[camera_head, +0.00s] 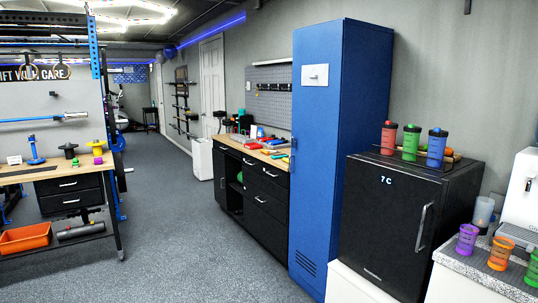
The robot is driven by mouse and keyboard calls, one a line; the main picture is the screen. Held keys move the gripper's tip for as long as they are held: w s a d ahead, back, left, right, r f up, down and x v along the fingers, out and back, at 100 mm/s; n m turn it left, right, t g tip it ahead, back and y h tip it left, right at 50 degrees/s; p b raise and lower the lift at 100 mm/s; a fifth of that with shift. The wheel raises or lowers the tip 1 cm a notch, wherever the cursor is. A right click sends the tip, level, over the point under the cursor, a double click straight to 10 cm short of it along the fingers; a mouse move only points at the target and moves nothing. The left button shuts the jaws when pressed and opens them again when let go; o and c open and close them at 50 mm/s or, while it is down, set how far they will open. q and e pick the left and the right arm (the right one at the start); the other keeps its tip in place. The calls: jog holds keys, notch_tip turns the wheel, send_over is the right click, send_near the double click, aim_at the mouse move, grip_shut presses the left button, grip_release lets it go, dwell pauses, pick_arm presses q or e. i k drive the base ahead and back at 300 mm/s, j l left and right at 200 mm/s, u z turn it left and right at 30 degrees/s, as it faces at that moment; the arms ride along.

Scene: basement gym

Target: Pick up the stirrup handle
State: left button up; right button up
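I cannot pick out a stirrup handle with certainty in the head view. Small items that I cannot make out lie on the wooden-topped black workbench (222,138) in the middle and on the left bench (45,172). Neither of my grippers is in view.
A tall blue locker (335,150) and a black fridge (390,225) stand at the right, with shaker bottles (412,141) on the fridge. Cups (467,239) stand on a speckled counter. An orange bin (25,238) is low at the left. The grey floor (185,250) between is clear.

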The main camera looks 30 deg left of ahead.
aim_at(265, 151)
jog(key=u, duration=0.65)
jog(key=i+l, duration=0.15)
jog(key=l, duration=0.15)
jog(key=i+l, duration=0.15)
jog(key=l, duration=0.15)
jog(key=i+l, duration=0.15)
jog(key=i, duration=0.3)
jog(key=i+l+z, duration=0.1)
jog(key=i, duration=0.35)
jog(key=i+j, duration=0.3)
jog(key=j, duration=0.15)
jog(key=i+j, duration=0.3)
jog(key=j, duration=0.15)
jog(key=i+j, duration=0.3)
jog(key=j, duration=0.15)
jog(key=i+j+z, duration=0.1)
jog(key=i+j, duration=0.2)
jog(key=j, duration=0.15)
